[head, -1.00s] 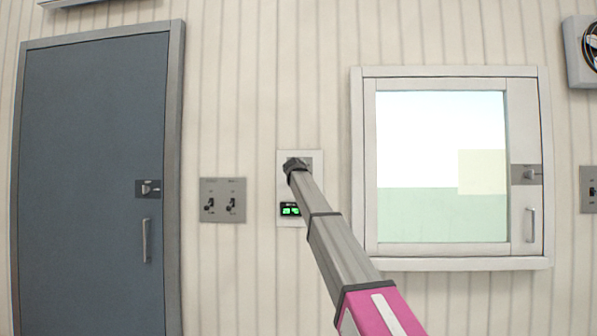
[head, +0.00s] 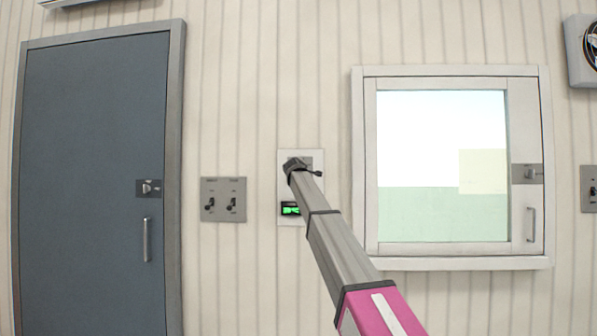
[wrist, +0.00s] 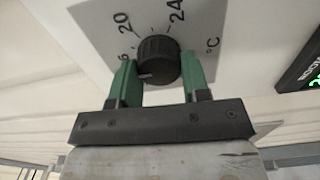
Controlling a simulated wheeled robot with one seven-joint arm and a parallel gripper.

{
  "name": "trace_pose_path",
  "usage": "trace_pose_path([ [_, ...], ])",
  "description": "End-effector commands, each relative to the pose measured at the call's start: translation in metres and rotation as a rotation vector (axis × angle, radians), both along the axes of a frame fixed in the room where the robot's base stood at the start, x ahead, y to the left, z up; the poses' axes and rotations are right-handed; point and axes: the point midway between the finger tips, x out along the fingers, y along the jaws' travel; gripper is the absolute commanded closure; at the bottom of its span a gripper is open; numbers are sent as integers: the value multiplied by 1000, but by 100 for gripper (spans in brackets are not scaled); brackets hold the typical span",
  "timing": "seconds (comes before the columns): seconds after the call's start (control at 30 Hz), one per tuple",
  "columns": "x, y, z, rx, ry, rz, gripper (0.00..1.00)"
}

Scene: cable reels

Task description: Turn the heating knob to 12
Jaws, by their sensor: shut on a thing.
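The heating knob (wrist: 158,54) is black, round and ribbed, on a grey dial plate (wrist: 98,22) in the wrist view. The plate reads 20, 24, °C and a partly hidden number ending in 6. A pale mark shows on the knob's lower left edge, beyond the 6. My gripper (wrist: 160,64) has its two green fingers on opposite sides of the knob, shut on it. In the head view, my gripper (head: 301,167) covers the knob on a white wall panel (head: 284,160). A green-lit display (head: 290,209) sits low on that panel, its digits unreadable.
A grey plate with two switches (head: 223,199) is left of the panel. Further left is a blue-grey door (head: 90,180) with a handle. A framed window (head: 440,160) is on the right. The wall between the panel and these is clear.

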Motion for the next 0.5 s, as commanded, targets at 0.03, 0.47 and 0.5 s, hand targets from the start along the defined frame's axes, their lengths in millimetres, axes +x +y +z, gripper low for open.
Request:
trace_pose_path([
  [0.03,0,0,-1,-45,3,0,81],
  [0.47,-1,0,-3,-453,16,1,81],
  [0.5,-1,0,-3,-490,18,1,81],
])
